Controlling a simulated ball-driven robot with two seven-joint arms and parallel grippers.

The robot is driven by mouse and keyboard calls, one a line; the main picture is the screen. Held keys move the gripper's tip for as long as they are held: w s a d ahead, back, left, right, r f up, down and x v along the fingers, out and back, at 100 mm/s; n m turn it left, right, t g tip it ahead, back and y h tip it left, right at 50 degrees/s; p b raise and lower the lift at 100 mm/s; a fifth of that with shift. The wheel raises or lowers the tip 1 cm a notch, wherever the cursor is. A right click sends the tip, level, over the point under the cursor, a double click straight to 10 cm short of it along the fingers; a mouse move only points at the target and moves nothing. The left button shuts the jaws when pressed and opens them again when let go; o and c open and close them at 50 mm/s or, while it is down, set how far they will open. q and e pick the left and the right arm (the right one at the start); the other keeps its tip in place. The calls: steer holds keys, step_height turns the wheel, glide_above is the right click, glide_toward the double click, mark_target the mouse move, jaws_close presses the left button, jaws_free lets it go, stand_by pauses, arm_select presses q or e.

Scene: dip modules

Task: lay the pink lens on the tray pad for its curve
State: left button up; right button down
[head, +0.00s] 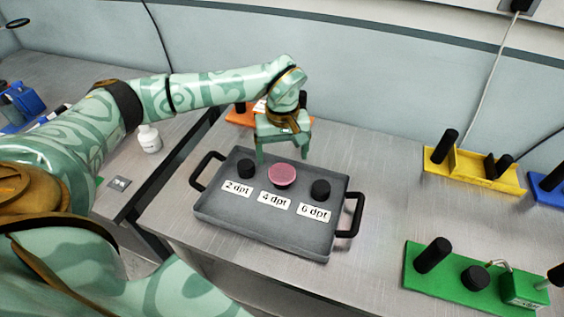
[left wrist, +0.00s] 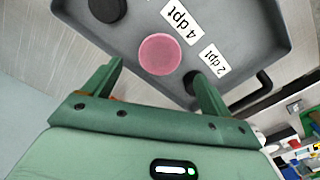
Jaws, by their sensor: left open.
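The pink lens (head: 282,175) is a round, translucent disc on the middle pad of the grey tray (head: 262,235), just behind the "4 dpt" label (head: 274,200). It hides most of that pad. Black pads stand bare behind the "2 dpt" label (head: 237,188) and the "6 dpt" label (head: 313,212). My left gripper (head: 284,155) is open above the tray's back edge, behind the lens. In the left wrist view the lens (left wrist: 160,54) lies beyond and between the open fingers (left wrist: 160,80), apart from them. My right gripper is not in view.
The tray's black handles (head: 206,169) stick out at both sides. A green fixture (head: 450,280) stands at the front right and a yellow one (head: 475,170) at the back right. An orange block (head: 243,116) stands behind my gripper. A white bottle (head: 149,139) stands left.

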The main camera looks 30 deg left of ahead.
mark_target(282, 173)
arm_select(q)
step_height(282, 173, up, 7)
steer(key=shift+f+p, duration=0.15)
steer(key=shift+p, duration=0.3)
